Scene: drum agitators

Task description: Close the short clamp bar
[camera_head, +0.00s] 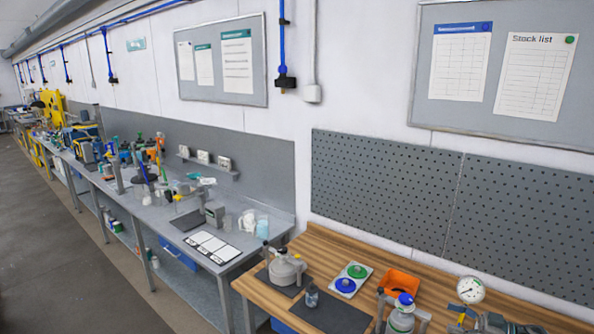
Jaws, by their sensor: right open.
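On the wooden bench, a squat grey lidded vessel (286,270) with a dark upright knob stands on a dark mat. Further right, a grey-white vessel with a blue cap (401,313) stands with grey metal pieces around it, cut off by the bottom edge. I cannot tell which metal part is the short clamp bar, nor whether it is open or closed. My right gripper (491,323) shows only as a dark part at the bottom right edge. It is open, and its fingers are mostly out of frame. My left gripper is not in view.
A round gauge (470,290) and an orange bin (399,283) stand on the right part of the wooden bench (330,242). A white plate with green and blue discs (351,278) and a small jar (312,295) lie nearby. A cluttered grey bench (272,222) continues left.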

